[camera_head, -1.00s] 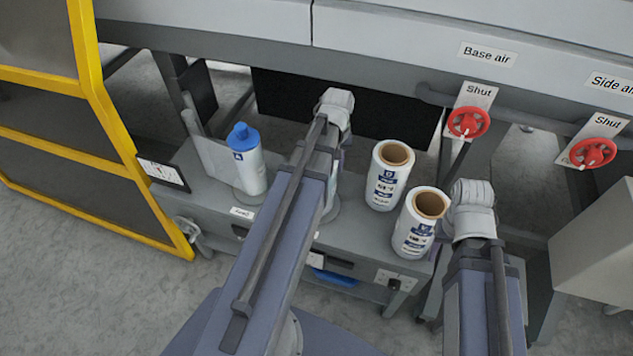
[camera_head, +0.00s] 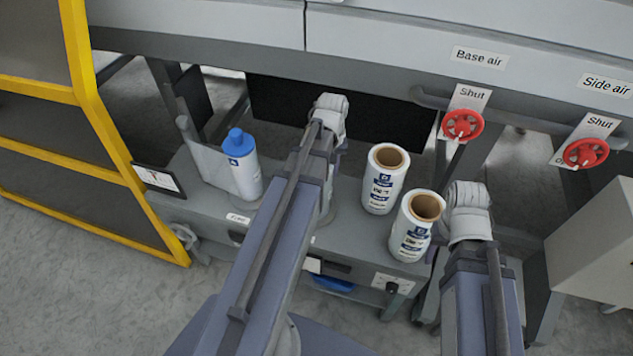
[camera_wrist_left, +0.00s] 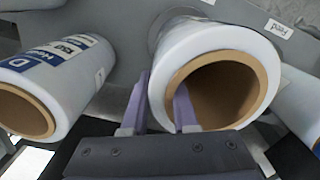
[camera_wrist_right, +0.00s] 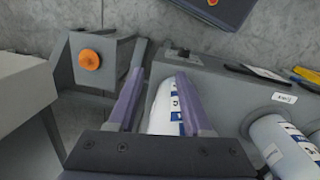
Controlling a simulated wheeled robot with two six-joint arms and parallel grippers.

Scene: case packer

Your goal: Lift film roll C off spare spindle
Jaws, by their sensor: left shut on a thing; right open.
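In the left wrist view my left gripper (camera_wrist_left: 162,80) is shut on the wall of a white film roll (camera_wrist_left: 185,55), one finger inside its brown core and one outside. In the head view my left arm hides most of that roll. I cannot read its letter. Another roll (camera_wrist_left: 75,65) with a blue label lies to its left in the wrist view. My right gripper (camera_wrist_right: 160,72) is open, with a white roll (camera_wrist_right: 160,112) showing beyond and between its fingers. The head view shows two upright labelled rolls, a rear one (camera_head: 382,190) and a front one (camera_head: 411,240). The spare spindle is not clearly visible.
A blue-capped white cylinder (camera_head: 243,172) stands left on the grey bench (camera_head: 210,195). Red valve wheels (camera_head: 462,125) sit above right, under the machine beam. A yellow-framed guard (camera_head: 115,130) is at left, a grey box (camera_head: 595,240) at right.

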